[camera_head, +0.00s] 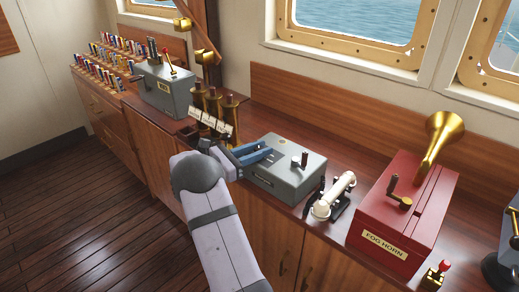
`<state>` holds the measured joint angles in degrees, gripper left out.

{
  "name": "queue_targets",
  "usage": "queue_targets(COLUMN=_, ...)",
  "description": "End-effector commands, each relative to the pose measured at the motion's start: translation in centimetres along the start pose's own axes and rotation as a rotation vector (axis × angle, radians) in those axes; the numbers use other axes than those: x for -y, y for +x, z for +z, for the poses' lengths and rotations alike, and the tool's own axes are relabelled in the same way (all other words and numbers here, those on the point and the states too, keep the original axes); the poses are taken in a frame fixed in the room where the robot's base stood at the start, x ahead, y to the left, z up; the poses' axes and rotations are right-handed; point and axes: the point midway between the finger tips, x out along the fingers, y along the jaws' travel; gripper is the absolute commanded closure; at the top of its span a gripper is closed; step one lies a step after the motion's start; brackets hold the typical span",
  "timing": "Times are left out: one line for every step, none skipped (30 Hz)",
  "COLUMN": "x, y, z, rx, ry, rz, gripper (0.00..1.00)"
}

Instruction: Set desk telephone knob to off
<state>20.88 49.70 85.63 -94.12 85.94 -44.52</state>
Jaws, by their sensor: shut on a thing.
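A grey box (288,183) with a small dark lever and pale knob (301,160) on its top stands on the wooden counter. A white handset on a black cradle (333,197), which looks like a desk telephone, stands just right of it; no marked off position can be read. My gripper (256,154), with blue fingers, reaches over the left part of the grey box's top. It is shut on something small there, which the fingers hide. The box's visible lever is to the right of the fingertips, apart from them.
A red fog horn box (400,215) with a brass horn stands right of the handset. Brass-topped dark levers (214,105) stand close behind my gripper. A second grey box (166,92) with levers is farther left. The counter (345,165) has narrow bare strips between things.

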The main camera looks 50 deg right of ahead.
Motion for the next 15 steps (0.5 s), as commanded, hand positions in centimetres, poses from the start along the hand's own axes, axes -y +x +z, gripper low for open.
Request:
queue_targets(x=0.07, y=-0.01, z=0.17, rx=-0.001, ry=-0.001, rz=0.022, gripper=0.96)
queue_targets(x=0.07, y=-0.01, z=0.14, rx=0.0, ry=-0.002, rz=0.037, gripper=0.96)
queue_targets(x=0.09, y=-0.01, z=0.13, rx=-0.001, ry=-0.002, rz=0.059, gripper=0.96)
queue_targets(x=0.09, y=-0.01, z=0.17, rx=0.0, ry=-0.002, rz=0.078, gripper=0.96)
queue_targets(x=0.1, y=0.0, z=0.12, rx=-0.001, ry=-0.002, rz=0.096, gripper=0.96)
queue_targets(x=0.13, y=0.02, z=0.13, rx=-0.001, ry=-0.001, rz=0.123, gripper=0.96)
queue_targets(x=0.13, y=0.02, z=0.09, rx=-0.001, ry=-0.003, rz=0.145, gripper=0.96)
queue_targets(x=0.15, y=0.04, z=0.06, rx=-0.001, ry=-0.002, rz=0.168, gripper=0.96)
queue_targets(x=0.15, y=0.04, z=0.03, rx=-0.001, ry=-0.002, rz=0.199, gripper=0.96)
queue_targets(x=0.17, y=0.03, z=-0.02, rx=-0.002, ry=-0.002, rz=0.224, gripper=0.96)
queue_targets(x=0.18, y=0.03, z=-0.06, rx=-0.001, ry=-0.002, rz=0.249, gripper=0.96)
queue_targets(x=0.17, y=0.04, z=-0.1, rx=-0.001, ry=-0.002, rz=0.284, gripper=0.96)
queue_targets(x=0.2, y=0.06, z=-0.16, rx=-0.001, ry=-0.002, rz=0.31, gripper=0.96)
queue_targets(x=0.2, y=0.07, z=-0.2, rx=-0.001, ry=-0.001, rz=0.337, gripper=0.96)
queue_targets(x=0.2, y=0.06, z=-0.25, rx=0.0, ry=-0.001, rz=0.372, gripper=0.96)
